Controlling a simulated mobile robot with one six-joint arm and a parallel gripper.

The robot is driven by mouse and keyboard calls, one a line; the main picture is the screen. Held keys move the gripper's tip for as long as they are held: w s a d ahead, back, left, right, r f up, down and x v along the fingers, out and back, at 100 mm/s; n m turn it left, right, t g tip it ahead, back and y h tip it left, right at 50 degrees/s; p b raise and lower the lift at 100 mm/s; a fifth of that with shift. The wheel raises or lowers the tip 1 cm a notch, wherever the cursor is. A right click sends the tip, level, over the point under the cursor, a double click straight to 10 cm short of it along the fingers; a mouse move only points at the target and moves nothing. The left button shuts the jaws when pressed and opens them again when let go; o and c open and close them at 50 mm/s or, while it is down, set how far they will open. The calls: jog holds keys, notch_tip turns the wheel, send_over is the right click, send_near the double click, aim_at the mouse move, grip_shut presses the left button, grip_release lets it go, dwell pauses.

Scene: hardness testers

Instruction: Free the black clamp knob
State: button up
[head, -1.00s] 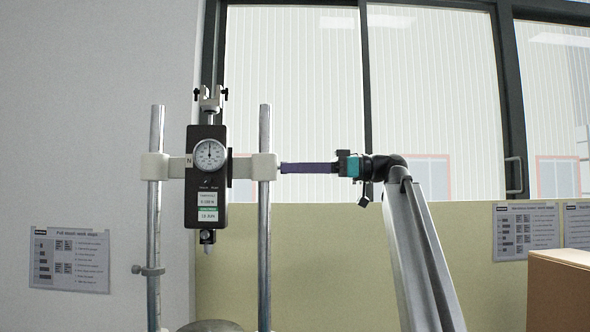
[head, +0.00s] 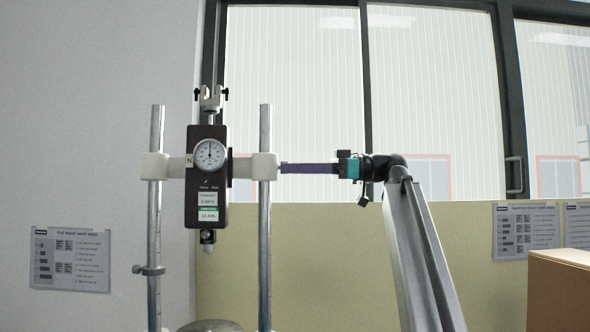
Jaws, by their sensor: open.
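The hardness tester (head: 207,215), a black box with a round dial, hangs on a white crossbar between two upright metal posts. A small dark part (head: 230,168) shows at the box's right edge; I cannot tell if it is the black clamp knob. My gripper (head: 283,168), with purple fingers seen side-on, points left at the white block (head: 264,166) on the right post. Its tips are at or very near that block's right side, and whatever is between them is hidden. My gripper is open.
Small black screws (head: 225,94) sit on top of the tester. A collar (head: 149,270) is on the left post. A cardboard box (head: 560,290) stands at lower right. Printed sheets hang on the wall and panel.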

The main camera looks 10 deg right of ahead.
jog(key=shift+d, duration=0.1)
jog(key=s+d+p, duration=0.2)
jog(key=d+p, duration=0.2)
jog(key=d, duration=0.9)
jog(key=shift+s+d+p, duration=0.2)
jog(key=shift+s+p, duration=0.1)
jog(key=shift+s, duration=0.05)
jog(key=shift+s, duration=0.1)
dwell(0.3)
